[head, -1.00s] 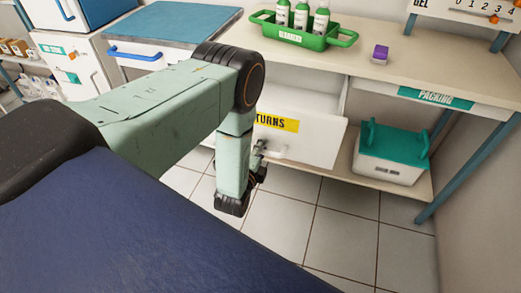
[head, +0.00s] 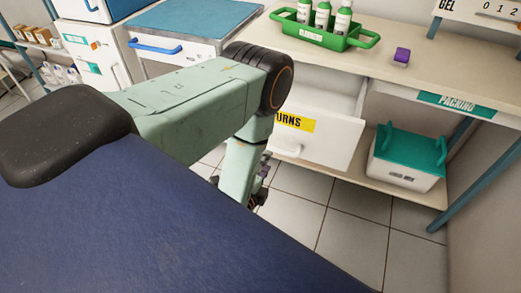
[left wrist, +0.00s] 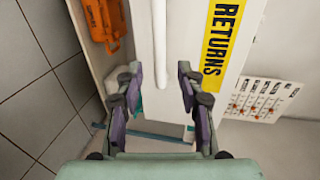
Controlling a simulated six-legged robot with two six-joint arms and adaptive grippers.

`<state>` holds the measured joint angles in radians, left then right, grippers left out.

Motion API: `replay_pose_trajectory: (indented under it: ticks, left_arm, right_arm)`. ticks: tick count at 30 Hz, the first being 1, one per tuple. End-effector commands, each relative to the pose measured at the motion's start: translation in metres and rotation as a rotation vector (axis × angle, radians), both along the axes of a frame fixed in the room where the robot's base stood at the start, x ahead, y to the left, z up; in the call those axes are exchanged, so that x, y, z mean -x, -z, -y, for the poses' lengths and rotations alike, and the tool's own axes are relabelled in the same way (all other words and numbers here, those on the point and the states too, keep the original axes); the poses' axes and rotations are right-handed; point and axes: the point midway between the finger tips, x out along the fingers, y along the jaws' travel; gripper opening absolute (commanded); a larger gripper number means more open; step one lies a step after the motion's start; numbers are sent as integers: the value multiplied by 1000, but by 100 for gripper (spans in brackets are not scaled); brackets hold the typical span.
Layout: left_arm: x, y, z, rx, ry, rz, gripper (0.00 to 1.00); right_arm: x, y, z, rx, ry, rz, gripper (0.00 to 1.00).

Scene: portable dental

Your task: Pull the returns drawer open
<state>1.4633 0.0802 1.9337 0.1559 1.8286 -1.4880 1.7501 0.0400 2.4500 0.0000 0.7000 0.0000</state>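The white returns drawer (head: 335,133) stands pulled out under the bench in the head view, with its inside showing above the front. Its yellow RETURNS label also shows in the left wrist view (left wrist: 222,45). Its white bar handle (head: 290,151) shows in the head view, and as a straight bar in the left wrist view (left wrist: 160,40). My left gripper (left wrist: 158,92) is open, its fingers spread to either side of the handle's line, with the handle's end just ahead and nothing held. In the head view my arm partly hides this gripper (head: 260,186). My right gripper is not in view.
A green carrier (head: 318,35) with bottles and a purple item (head: 402,57) stand on the bench top. A white box with a teal lid (head: 408,158) sits on the lower shelf right of the drawer. Tiled floor (head: 300,205) is clear before the drawer.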

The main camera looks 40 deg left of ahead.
Motion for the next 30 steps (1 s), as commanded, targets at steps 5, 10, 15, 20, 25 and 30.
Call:
replay_pose_trajectory:
  ticks: [5,10,15,20,25,30]
  left_arm:
    - [23,-5,5,0,-1,0,38]
    - [31,-7,7,0,0,1,38]
    - [31,-7,7,0,0,2,38]
    - [31,-7,7,0,0,2,38]
    - [31,-7,7,0,-1,2,38]
    - [33,0,7,93,-23,-10,38]
  right_arm:
    - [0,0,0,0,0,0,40]
    - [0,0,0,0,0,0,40]
    - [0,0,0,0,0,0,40]
    - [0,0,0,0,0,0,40]
    - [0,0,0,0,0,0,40]
    - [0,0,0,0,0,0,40]
